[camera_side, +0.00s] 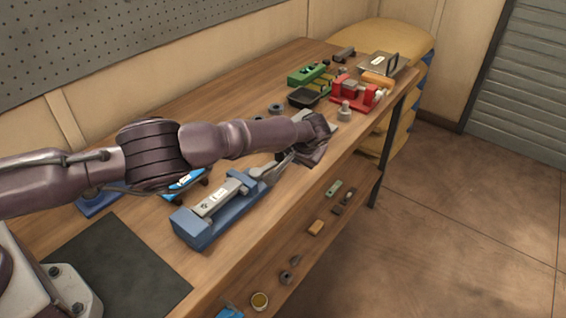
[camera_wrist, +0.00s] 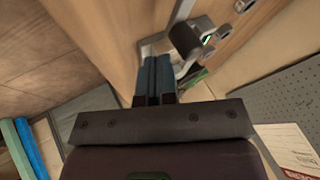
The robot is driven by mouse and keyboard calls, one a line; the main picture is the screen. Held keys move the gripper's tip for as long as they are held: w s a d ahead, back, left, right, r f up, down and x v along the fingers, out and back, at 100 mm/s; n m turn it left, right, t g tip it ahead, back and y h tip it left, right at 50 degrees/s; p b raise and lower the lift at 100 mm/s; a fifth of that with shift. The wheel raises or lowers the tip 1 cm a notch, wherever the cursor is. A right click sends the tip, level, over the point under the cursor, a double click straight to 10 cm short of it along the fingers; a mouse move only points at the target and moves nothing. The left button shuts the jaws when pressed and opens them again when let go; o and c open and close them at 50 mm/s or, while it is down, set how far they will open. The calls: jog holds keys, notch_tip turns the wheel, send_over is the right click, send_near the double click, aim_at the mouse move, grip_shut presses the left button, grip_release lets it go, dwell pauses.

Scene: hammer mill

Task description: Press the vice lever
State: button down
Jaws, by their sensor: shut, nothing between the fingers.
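A blue vice (camera_side: 208,222) with a pale metal top bar lies along the front of the bench in the side view. Grey metal parts (camera_side: 262,173), which may include its lever, show at its right end. My gripper (camera_side: 284,164) is shut and empty, low over the bench beside that end. In the wrist view its fingers (camera_wrist: 157,62) are together, close to a grey metal part with a dark rounded end (camera_wrist: 186,38). I cannot tell whether they touch it. A red vice (camera_side: 352,96) stands farther back along the bench.
The wooden bench (camera_side: 235,100) also holds a green tool (camera_side: 306,75), a dark tray (camera_side: 307,97) and an orange block (camera_side: 377,79) toward its far end. A dark mat (camera_side: 110,270) lies at the near end. A lower shelf (camera_side: 320,215) holds small parts.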

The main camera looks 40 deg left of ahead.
jog(key=shift+w+d, duration=0.15)
jog(key=shift+d, duration=0.75)
jog(key=d+v, duration=0.1)
jog(key=v, duration=0.9)
jog(key=shift+w, duration=0.15)
jog(key=shift+d, duration=0.1)
